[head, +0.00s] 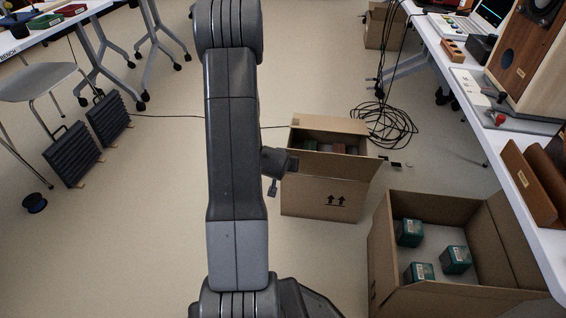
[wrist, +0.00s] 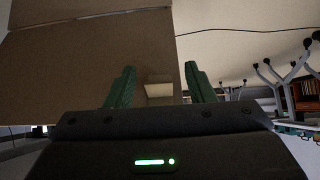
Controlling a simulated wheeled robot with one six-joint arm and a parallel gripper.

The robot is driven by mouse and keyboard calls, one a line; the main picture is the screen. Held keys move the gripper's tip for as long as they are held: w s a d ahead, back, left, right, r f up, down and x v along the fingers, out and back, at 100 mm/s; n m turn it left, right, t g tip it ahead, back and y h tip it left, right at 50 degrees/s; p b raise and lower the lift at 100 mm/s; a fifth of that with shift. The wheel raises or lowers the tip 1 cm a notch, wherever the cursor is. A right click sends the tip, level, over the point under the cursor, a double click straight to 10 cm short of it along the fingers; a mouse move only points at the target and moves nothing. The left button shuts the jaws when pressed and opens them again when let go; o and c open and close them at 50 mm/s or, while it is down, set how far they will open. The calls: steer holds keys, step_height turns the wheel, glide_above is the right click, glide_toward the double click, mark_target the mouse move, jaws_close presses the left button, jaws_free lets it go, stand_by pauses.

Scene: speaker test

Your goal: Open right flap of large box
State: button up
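A cardboard box with two up arrows (head: 325,199) stands on the floor at centre in the head view. Its top is open, with green and reddish things inside. A second open cardboard box (head: 385,262), nearer at right, looks larger and holds several green boxes (head: 455,260). Its right side panel (head: 515,238) stands up. Which one the task means is unclear. My gripper (head: 280,172) is at the left edge of the arrowed box, partly hidden by my arm. In the wrist view my gripper (wrist: 157,85) has its green fingers apart, beside a brown cardboard panel (wrist: 85,65).
A white table (head: 510,165) with a wooden speaker (head: 522,45) runs along the right. Black cable (head: 385,125) lies coiled behind the arrowed box. A chair (head: 38,85) and dark finned panels (head: 72,155) stand at left.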

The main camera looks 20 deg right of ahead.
steer(key=shift+r, duration=0.1)
steer(key=p+v, duration=0.4)
steer(key=v, duration=0.9)
steer(key=shift+s+r, duration=0.2)
steer(key=shift+r, duration=0.05)
steer(key=shift+a, duration=0.1)
steer(key=b+x, duration=0.3)
steer(key=x, duration=1.1)
steer(key=shift+b, duration=0.4)
steer(key=shift+r, duration=0.15)
